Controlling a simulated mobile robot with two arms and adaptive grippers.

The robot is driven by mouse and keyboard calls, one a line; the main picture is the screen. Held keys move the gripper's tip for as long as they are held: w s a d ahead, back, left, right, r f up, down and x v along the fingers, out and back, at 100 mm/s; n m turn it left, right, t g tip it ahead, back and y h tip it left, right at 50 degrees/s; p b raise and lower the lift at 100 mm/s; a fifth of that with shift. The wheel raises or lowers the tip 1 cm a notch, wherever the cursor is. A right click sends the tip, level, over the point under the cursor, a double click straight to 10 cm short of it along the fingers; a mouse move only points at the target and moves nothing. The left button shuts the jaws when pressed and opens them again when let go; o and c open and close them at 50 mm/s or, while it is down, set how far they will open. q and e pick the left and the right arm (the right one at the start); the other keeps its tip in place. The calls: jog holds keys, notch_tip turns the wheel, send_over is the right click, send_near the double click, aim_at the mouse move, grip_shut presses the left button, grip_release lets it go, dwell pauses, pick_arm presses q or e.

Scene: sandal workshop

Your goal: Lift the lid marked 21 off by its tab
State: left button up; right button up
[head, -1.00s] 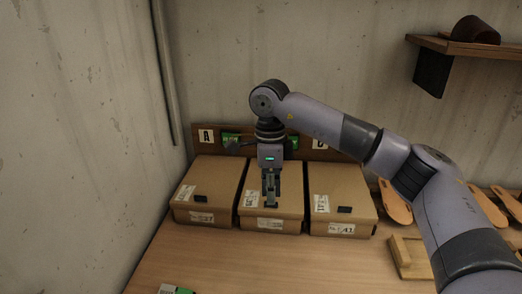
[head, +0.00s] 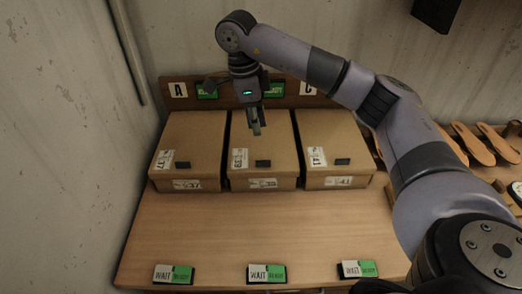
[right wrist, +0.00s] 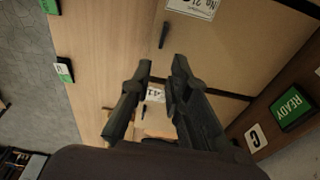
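Three brown lidded boxes stand side by side, each with a dark tab on the lid near the front. The left box (head: 194,140) seems to read 37, the middle box (head: 275,136) perhaps 39, and the right box (head: 330,133) 41. I cannot make out 21 on any of them. The middle tab (head: 263,163) is below my right gripper (head: 257,130), which is over the middle lid. In the right wrist view its two fingers (right wrist: 163,66) are apart with nothing between them. A tab (right wrist: 163,35) lies beyond the fingers there. My left gripper is out of view.
A back board (head: 232,91) with letter cards and green signs stands behind the boxes. Three WAIT/READY signs, one at the left (head: 173,274), line the table's front edge. The table (head: 230,225) is clear between. Sandal soles (head: 473,145) lie at the right.

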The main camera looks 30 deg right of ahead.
notch_tip(320, 180, down, 4)
send_over(263, 161)
jog(key=f, duration=0.4)
jog(key=shift+w+a+f, duration=0.2)
jog(key=shift+w+a, duration=0.1)
jog(key=f, duration=0.1)
jog(key=f+p, duration=0.1)
jog(key=f, duration=0.1)
jog(key=shift+s+d+f+p, duration=0.15)
jog(key=shift+d+f+p, duration=0.1)
jog(key=shift+f+p, duration=0.05)
jog(key=shift+f, duration=0.7)
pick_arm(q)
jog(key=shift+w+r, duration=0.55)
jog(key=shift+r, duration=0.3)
pick_arm(e)
jog(key=shift+c, duration=0.2)
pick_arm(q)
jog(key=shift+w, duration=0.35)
pick_arm(e)
grip_shut()
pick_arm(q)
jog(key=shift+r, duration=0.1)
pick_arm(e)
jog(key=shift+r, duration=0.2)
